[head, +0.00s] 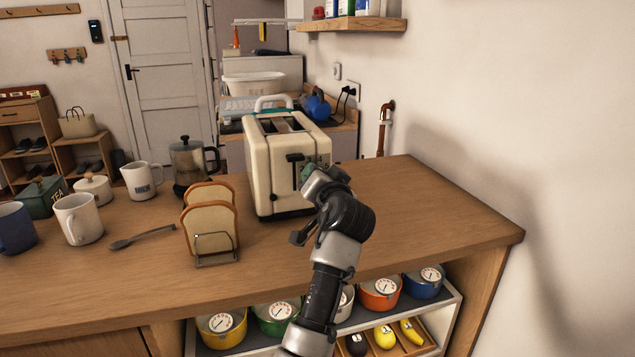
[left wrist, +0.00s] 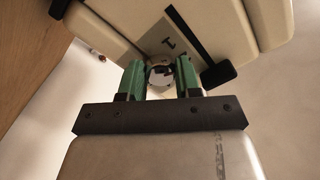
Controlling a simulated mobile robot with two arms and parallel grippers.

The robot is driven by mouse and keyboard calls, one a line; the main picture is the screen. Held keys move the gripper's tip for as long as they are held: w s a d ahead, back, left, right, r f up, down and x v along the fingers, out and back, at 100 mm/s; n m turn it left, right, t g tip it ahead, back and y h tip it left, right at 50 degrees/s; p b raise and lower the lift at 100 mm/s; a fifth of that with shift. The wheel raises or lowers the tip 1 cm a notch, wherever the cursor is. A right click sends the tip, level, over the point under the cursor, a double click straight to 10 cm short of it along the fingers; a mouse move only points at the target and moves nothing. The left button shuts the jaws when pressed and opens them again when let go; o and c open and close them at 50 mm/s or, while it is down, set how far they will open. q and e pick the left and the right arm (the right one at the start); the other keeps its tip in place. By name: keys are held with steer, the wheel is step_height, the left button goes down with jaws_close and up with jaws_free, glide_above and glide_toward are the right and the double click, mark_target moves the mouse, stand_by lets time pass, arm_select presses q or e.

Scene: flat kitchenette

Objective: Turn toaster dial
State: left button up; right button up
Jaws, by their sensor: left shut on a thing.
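The cream toaster (head: 268,168) stands upright on the wooden counter, with its black lever (head: 294,158) on the front face. My left gripper (head: 309,172) is at the toaster's front, right of the lever, and hides the dial in the head view. In the left wrist view the round metallic dial (left wrist: 160,76) sits on the toaster front (left wrist: 115,32). The green fingers of my left gripper (left wrist: 160,72) stand on either side of the dial, shut on it. The black lever knob (left wrist: 218,75) is just right of the fingers. My right gripper is not in view.
A toast rack (head: 216,246) with bread slices stands left of the toaster, near a spoon (head: 142,237). Mugs (head: 79,219) and a French press (head: 188,170) stand further left. The counter (head: 440,215) right of the toaster is clear up to the wall.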

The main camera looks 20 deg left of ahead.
arm_select(q)
steer(key=shift+f, duration=0.2)
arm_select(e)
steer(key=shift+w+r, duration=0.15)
arm_select(q)
steer(key=o, duration=0.9)
steer(key=shift+r, duration=0.1)
steer(key=shift+o, duration=0.2)
